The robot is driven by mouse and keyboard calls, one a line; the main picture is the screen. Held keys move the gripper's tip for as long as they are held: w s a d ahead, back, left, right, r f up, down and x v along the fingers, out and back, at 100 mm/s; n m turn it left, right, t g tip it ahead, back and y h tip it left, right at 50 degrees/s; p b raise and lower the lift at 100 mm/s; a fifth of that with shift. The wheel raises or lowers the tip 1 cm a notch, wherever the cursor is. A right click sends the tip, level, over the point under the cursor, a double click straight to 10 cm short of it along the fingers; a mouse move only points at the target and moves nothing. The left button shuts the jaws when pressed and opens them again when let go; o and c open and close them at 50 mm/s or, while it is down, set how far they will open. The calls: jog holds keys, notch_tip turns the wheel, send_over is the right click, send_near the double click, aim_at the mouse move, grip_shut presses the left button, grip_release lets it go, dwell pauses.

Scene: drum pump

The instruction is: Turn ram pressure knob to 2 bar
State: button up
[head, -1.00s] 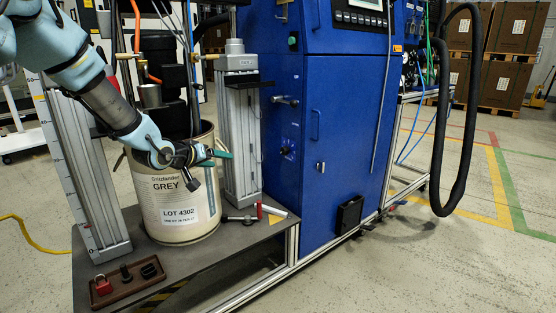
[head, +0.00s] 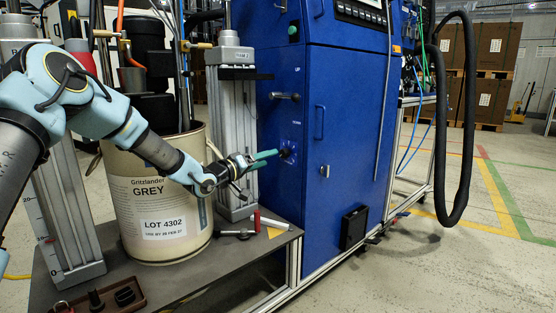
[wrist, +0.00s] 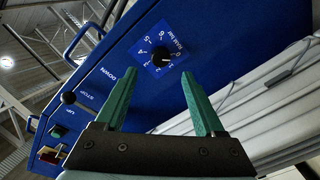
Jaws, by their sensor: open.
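The ram pressure knob (head: 286,153) is a small black knob on the front of the blue cabinet. In the wrist view the knob (wrist: 160,57) sits on a blue dial plate (wrist: 163,48) with white numbers and "RAM BAR" lettering. I cannot read its setting with certainty. My gripper (head: 271,155) has green fingers and points at the knob from the left, close to the cabinet. In the wrist view my gripper (wrist: 159,74) is open and empty, its fingertips on either side of the knob. I cannot tell whether they touch anything.
A lever handle (head: 286,96) sticks out above the knob. A red-handled tool (head: 242,232) lies on the bench.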

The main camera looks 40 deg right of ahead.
aim_at(282, 154)
jog(key=d, duration=0.3)
jog(key=d+b, duration=0.1)
jog(key=d, duration=0.2)
jog(key=shift+w+d, duration=0.2)
jog(key=shift+d, duration=0.1)
grip_shut()
